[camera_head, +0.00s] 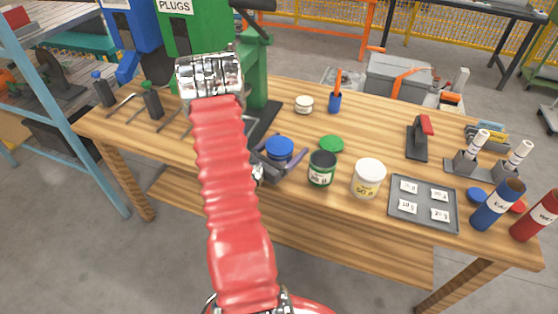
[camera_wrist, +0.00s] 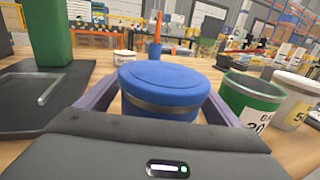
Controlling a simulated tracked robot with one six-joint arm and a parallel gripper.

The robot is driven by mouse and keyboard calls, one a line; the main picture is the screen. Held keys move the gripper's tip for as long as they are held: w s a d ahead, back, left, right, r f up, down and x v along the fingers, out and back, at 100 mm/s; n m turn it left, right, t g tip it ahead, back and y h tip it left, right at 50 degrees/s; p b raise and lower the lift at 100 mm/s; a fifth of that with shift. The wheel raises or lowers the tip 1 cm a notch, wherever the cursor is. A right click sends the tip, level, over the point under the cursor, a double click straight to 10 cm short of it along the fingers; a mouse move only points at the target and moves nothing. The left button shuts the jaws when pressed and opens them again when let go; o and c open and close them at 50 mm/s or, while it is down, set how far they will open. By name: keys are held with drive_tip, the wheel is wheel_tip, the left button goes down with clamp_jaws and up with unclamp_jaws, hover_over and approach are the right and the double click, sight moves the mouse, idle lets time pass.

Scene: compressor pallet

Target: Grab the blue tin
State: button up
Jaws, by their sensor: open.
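The blue tin (camera_head: 280,150) stands upright on the wooden workbench, near its front edge. In the wrist view the blue tin (camera_wrist: 165,88) fills the middle, with a blue lid and a metal band round it. My gripper (camera_head: 285,160) is open, with one finger on each side of the tin. In the wrist view my gripper (camera_wrist: 165,110) shows its fingers to the left and right of the tin. I cannot tell whether they touch it. The tin's lower part is hidden behind my gripper's body.
A green tin (camera_head: 321,169) stands close to the right, with a white tub (camera_head: 368,178) beyond it. A green lid (camera_head: 332,144) lies behind them. A green machine (camera_head: 205,45) stands at the left back. A grey tray (camera_head: 423,203) lies at the right on the workbench (camera_head: 290,112).

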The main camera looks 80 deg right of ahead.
drive_tip(key=shift+c, duration=0.2)
drive_tip(key=c, duration=1.9)
drive_tip(key=shift+r, duration=0.1)
drive_tip(key=shift+r, duration=4.95)
